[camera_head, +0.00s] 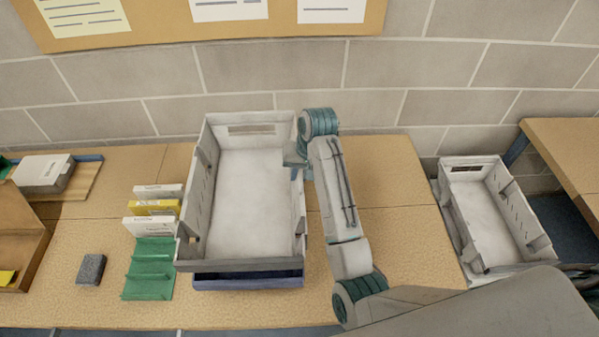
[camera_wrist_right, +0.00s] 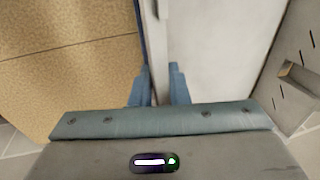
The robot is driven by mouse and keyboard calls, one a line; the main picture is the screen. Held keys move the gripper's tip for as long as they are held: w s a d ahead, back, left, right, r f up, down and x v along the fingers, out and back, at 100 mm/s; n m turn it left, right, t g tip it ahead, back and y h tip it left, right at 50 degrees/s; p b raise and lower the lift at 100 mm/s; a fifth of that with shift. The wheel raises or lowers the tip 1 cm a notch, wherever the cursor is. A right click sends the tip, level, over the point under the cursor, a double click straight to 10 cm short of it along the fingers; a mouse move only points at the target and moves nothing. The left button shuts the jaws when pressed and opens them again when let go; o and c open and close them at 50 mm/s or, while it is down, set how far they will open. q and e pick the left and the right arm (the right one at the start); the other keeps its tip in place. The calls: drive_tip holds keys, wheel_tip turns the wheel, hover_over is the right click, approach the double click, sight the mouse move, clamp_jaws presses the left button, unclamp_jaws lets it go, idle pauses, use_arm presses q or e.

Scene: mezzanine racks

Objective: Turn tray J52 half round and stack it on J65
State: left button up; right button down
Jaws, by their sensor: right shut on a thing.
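A grey tray (camera_head: 240,264) with slotted side walls and a pale, empty floor is in the middle of the head view. My right gripper (camera_head: 297,160) is shut on its right wall, which also shows between the fingers in the right wrist view (camera_wrist_right: 157,50). A dark blue tray or base (camera_head: 248,282) shows under its front edge, mostly hidden. I cannot tell whether the two touch. A second grey tray (camera_head: 451,215), empty, sits lower at the right. No tray code is readable, so I cannot tell which is J52 or J65. My left gripper is out of view.
Left of the middle tray stand a green rack (camera_head: 150,268), several small boxes (camera_head: 153,208) and a dark grey block (camera_head: 91,269). A brown bin (camera_head: 25,232) is at far left. A block wall (camera_head: 290,75) closes the back. The tabletop (camera_head: 390,180) right of my forearm is clear.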

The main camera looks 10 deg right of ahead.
drive_tip(key=shift+f, duration=0.45)
idle(0.5)
drive_tip(key=c, duration=1.7)
unclamp_jaws()
drive_tip(key=shift+s+f, duration=0.1)
